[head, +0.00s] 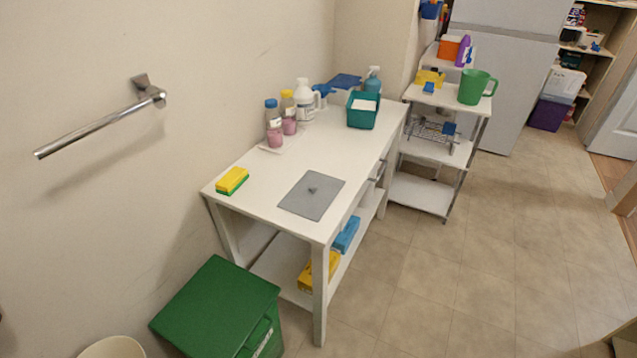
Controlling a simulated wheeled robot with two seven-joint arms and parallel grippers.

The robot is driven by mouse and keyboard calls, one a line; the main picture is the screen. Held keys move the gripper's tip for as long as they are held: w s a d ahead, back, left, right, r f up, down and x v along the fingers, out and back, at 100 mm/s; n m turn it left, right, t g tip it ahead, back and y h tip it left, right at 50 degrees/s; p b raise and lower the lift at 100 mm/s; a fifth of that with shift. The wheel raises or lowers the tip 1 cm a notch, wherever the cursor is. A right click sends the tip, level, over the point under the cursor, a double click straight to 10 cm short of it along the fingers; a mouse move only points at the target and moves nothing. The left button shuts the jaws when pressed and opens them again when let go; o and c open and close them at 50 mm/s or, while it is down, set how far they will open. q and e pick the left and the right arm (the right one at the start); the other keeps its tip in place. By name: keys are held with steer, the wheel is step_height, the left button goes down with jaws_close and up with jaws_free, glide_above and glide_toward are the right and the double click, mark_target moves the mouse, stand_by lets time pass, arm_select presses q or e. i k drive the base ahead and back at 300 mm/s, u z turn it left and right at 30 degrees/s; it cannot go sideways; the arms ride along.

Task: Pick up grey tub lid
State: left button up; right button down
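In the head view, a flat grey rectangular lid (302,204) with a small dark knob in its middle lies on the white table (250,208), close to the front right edge. A teal tub (361,117) stands at the far end of the same table with something white inside. Neither of my grippers shows in this view, and nothing touches the lid.
A yellow and green sponge (232,180) lies left of the lid. Several bottles, including a white jug (305,101), stand behind. A green bin (222,306) is on the floor in front. A towel bar (105,122) juts from the wall. Floor to the right is clear.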

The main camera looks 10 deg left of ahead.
mark_target(313, 194)
steer(key=z, duration=1.4)
steer(key=i, duration=2.9)
steer(key=u, duration=3.05)
